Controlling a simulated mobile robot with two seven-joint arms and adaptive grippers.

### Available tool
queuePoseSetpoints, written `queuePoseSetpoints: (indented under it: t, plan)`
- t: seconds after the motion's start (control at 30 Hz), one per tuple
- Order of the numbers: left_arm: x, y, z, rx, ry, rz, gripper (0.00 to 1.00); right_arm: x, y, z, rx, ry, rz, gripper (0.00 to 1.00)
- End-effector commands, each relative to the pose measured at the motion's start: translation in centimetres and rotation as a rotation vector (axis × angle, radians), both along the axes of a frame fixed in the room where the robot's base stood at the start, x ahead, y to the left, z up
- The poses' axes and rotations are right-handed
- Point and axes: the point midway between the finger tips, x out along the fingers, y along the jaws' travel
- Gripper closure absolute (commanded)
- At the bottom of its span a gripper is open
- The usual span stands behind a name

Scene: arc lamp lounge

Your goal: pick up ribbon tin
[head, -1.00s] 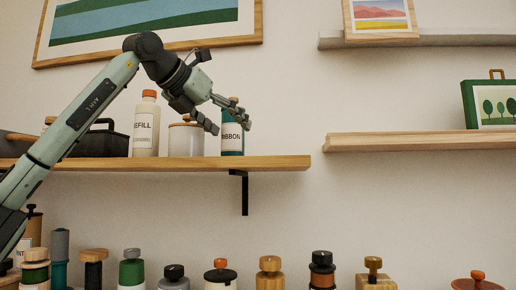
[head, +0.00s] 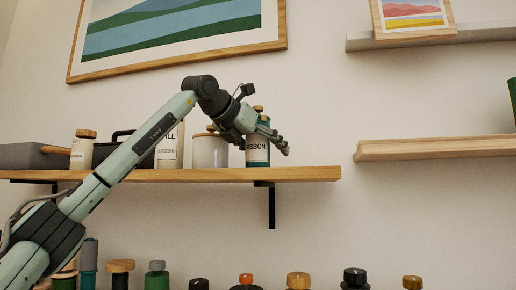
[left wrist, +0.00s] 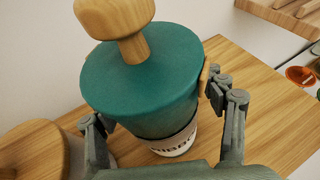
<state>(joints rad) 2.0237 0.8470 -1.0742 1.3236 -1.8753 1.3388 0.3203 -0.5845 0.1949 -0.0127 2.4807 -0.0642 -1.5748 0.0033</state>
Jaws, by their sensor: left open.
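The ribbon tin (head: 257,152) is a teal cylinder with a white RIBBON label and a wooden knob. It stands upright near the right end of the wooden wall shelf (head: 310,173). In the left wrist view the tin (left wrist: 140,80) fills the middle, its knob toward the camera. My left gripper (head: 279,143) is open at the tin in the head view. In the wrist view its fingers (left wrist: 165,118) stand on either side of the tin; I cannot tell whether they touch it. The arm hides part of the tin. My right gripper is not in view.
A white canister (head: 209,151) with a wooden lid stands just left of the tin. A refill bottle (head: 168,150) and a black container (head: 112,150) stand farther left. The shelf right of the tin is bare. Several stoppered containers stand below.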

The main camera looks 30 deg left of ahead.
Motion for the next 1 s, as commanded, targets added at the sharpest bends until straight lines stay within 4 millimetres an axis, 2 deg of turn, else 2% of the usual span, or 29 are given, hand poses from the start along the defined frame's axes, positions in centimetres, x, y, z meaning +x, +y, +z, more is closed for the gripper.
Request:
queuePoseSetpoints:
  t: [0.13,0.17,0.67,1.0]
  plan:
    - [0.00,-0.01,-0.02,0.000,0.000,0.000,0.30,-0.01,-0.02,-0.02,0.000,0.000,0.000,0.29]
    - [0.00,-0.01,-0.02,0.000,0.000,0.000,0.32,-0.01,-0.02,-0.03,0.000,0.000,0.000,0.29]
    - [-0.03,-0.02,-0.01,0.000,0.000,0.000,0.94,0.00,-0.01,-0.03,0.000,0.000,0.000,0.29]
    - [-0.06,-0.01,0.10,-0.001,-0.002,-0.001,0.96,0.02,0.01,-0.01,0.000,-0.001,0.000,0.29]
